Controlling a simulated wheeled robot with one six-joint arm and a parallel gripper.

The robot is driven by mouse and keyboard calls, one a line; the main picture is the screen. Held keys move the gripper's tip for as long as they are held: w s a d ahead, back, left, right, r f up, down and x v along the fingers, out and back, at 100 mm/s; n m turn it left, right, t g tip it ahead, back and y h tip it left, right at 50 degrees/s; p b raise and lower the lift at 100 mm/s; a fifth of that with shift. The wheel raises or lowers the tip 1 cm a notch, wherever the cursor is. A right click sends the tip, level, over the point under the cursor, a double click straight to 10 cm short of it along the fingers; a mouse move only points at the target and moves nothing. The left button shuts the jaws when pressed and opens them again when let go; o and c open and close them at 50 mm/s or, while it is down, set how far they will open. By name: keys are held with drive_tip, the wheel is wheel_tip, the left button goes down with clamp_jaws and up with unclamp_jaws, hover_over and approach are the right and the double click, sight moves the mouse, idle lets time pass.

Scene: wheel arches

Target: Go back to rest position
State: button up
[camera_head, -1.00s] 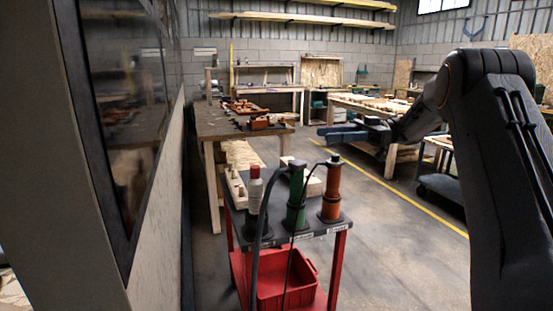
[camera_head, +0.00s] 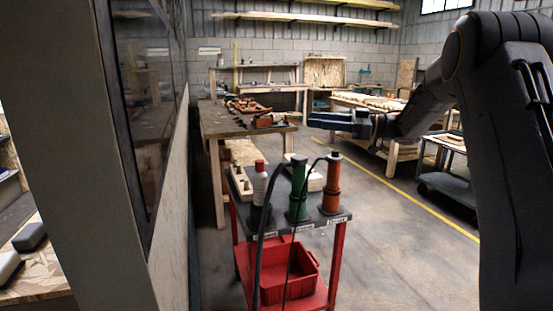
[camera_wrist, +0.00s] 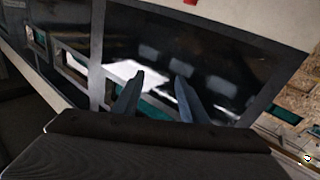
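My arm (camera_head: 500,100) reaches in from the right in the head view and extends left. My gripper (camera_head: 312,119) points left, above and beyond the tool cart (camera_head: 338,222). In the wrist view my gripper (camera_wrist: 160,76) shows two fingers with a clear gap between the tips and nothing between them. A dark glazed panel lies beyond the fingers.
The cart carries a white bottle with a red cap (camera_head: 260,184), a green tool (camera_head: 298,188), an orange tool (camera_head: 331,184) and a red bin (camera_head: 290,275). A wall with a window (camera_head: 140,100) stands close on the left. Open floor (camera_head: 400,260) lies right of the cart.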

drive_tip(key=w+d+m+t+h+p, duration=0.1)
drive_tip(key=w+d+m+t+h, duration=0.2)
drive_tip(key=w+m+t+h, duration=0.5)
drive_tip(key=s+d+f+m+g+h+p, duration=0.1)
drive_tip(key=s+d+f+m+h, duration=0.2)
drive_tip(key=s+f+h, duration=0.3)
drive_tip(key=s+d+f+m+h, duration=0.35)
drive_tip(key=s+f, duration=0.25)
drive_tip(key=s, duration=0.2)
drive_tip(key=s+a+f+g, duration=0.1)
drive_tip(key=s+f+g, duration=0.2)
drive_tip(key=s, duration=0.9)
drive_tip(key=s+a+f+m+g, duration=0.1)
drive_tip(key=s+f+g, duration=0.3)
drive_tip(key=s, duration=0.8)
drive_tip(key=s+f+m+g+p, duration=0.1)
drive_tip(key=s+f+g, duration=0.2)
drive_tip(key=s, duration=0.9)
wheel_tip(320, 180, down, 2)
drive_tip(key=shift+a+f+g+h, duration=0.1)
drive_tip(key=shift+a+g+h, duration=0.25)
drive_tip(key=shift+a+g, duration=0.05)
drive_tip(key=shift+m, duration=0.25)
